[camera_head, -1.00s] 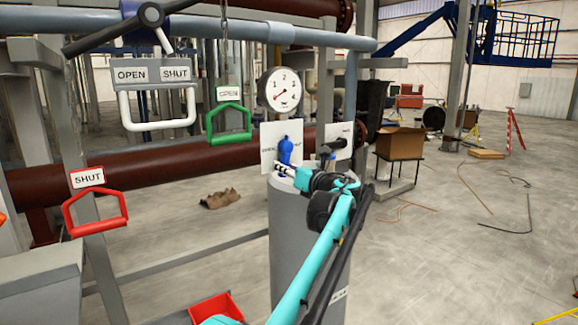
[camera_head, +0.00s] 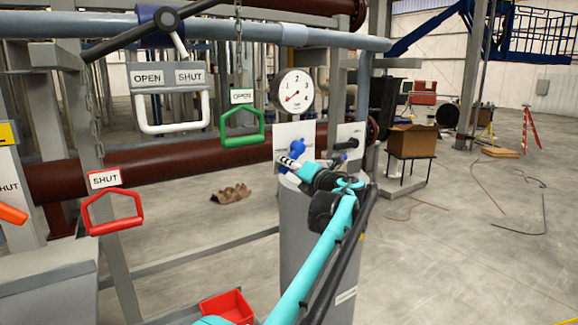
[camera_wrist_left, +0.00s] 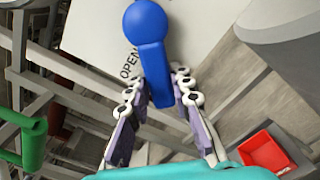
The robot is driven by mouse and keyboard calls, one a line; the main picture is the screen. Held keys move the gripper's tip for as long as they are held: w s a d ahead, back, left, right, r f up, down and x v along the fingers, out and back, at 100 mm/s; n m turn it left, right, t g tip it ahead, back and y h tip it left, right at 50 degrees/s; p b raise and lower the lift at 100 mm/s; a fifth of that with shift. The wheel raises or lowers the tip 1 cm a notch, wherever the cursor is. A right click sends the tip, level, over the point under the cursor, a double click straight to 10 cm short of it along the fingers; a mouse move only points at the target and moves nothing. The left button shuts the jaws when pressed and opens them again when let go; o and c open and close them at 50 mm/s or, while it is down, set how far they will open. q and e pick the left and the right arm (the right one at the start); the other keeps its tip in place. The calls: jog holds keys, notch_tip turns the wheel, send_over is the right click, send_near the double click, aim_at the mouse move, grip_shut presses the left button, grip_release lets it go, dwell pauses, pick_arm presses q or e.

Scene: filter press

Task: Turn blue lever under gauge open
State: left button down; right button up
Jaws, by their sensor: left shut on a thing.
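The blue lever (camera_head: 297,148) sits on a white plate (camera_head: 308,132) below the round gauge (camera_head: 294,92). It leans, with its round end at upper right and its handle toward lower left. My left gripper (camera_head: 287,163) reaches in above a grey cylinder and is shut on the lever. In the left wrist view the lever's handle (camera_wrist_left: 155,75) lies between the two fingers (camera_wrist_left: 160,92), its round end beyond them. The word OPEN shows on the plate to the left of the lever; the rest of the lettering is hidden. My right gripper is not in view.
A black lever (camera_head: 346,143) on another plate is close to the right. The grey cylinder (camera_head: 305,225) stands below my gripper. Green (camera_head: 242,127), white (camera_head: 172,126) and red (camera_head: 113,212) handles hang at left. A red bin (camera_head: 228,306) is low in front.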

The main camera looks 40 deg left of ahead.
pick_arm(q)
jog(key=shift+r, duration=0.2)
jog(key=c, duration=1.3)
grip_release()
jog(key=shift+f, duration=0.1)
jog(key=v, duration=1.2)
jog(key=shift+f, duration=0.1)
